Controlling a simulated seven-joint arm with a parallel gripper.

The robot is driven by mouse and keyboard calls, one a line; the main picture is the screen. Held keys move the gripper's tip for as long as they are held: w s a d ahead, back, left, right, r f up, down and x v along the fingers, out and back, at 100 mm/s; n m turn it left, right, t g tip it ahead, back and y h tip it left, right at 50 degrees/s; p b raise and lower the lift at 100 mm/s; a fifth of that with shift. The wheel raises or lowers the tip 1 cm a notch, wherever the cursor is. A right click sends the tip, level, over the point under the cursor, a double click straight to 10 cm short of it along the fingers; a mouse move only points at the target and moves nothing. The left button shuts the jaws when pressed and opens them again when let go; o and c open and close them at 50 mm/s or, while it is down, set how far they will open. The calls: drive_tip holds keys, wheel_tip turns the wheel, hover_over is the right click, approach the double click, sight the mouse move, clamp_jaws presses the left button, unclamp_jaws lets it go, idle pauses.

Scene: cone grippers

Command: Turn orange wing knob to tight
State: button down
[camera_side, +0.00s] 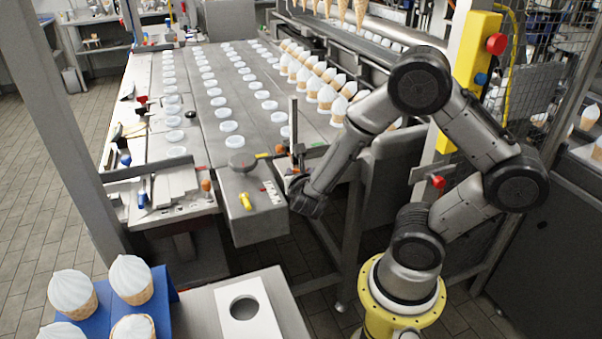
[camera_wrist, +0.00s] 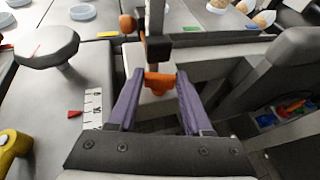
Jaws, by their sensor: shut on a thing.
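The orange wing knob (camera_wrist: 158,82) sits at the foot of a dark upright post (camera_wrist: 157,40) in the wrist view. My gripper (camera_wrist: 160,76) has its two purple fingers on either side of the knob, shut on it at the fingertips. The knob's wings run roughly crosswise between the fingers. In the side view my gripper (camera_side: 297,188) is at the right side of the conveyor's end block, and the wing knob cannot be made out there. A white scale (camera_wrist: 93,108) with dark marks and a red pointer (camera_wrist: 75,114) lie left of the fingers.
A round orange knob (camera_wrist: 127,23) is on the post's left. A grey round handwheel (camera_wrist: 47,46) and a yellow handle (camera_wrist: 14,150) are on the end block. Conveyors with white lids (camera_side: 230,126) and cones extend behind. A grey machine part stands right of the gripper.

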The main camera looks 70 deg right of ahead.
drive_tip(key=shift+w+m+g+h, duration=0.2)
drive_tip(key=shift+m+g+h, duration=0.4)
drive_tip(key=shift+m+g, duration=0.6)
drive_tip(key=shift+c, duration=1.6)
unclamp_jaws()
drive_tip(key=shift+a, duration=0.1)
drive_tip(key=v, duration=1.3)
drive_tip(key=shift+a+r, duration=0.2)
drive_tip(key=shift+a, duration=0.15)
